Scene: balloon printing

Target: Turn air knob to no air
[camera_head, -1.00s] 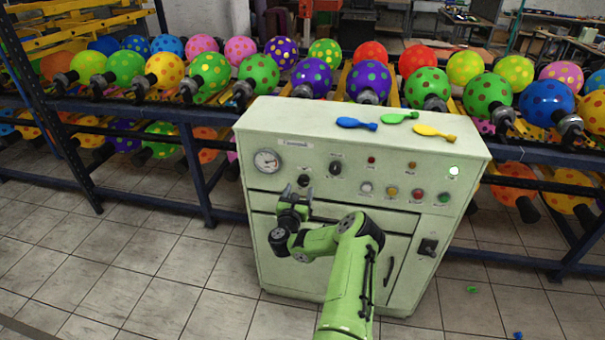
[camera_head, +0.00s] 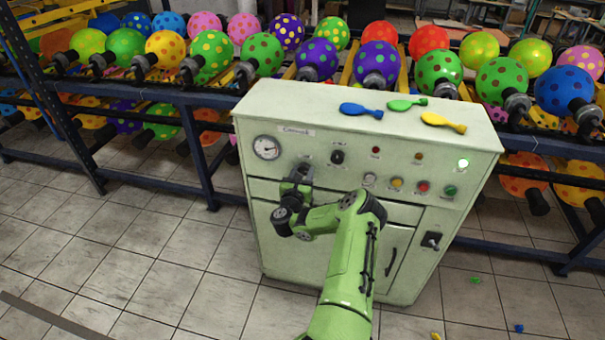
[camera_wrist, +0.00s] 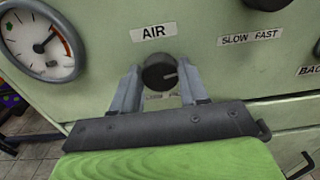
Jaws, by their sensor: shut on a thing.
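The air knob (camera_wrist: 160,72) is a round black dial under the AIR label (camera_wrist: 153,32) in the wrist view. A second label below the knob is mostly hidden. My gripper (camera_wrist: 160,84) has one finger on each side of the knob and is shut on it. In the head view my gripper (camera_head: 298,176) is at the upper left of the pale green machine's front (camera_head: 262,215), and it hides the knob there.
A pressure gauge (camera_wrist: 38,45) is left of the knob. The SLOW FAST knob (camera_head: 337,157), buttons and lamps lie to the right. Deflated balloons (camera_head: 361,110) lie on top. Racks of dotted balloons stand behind, and tiled floor lies in front.

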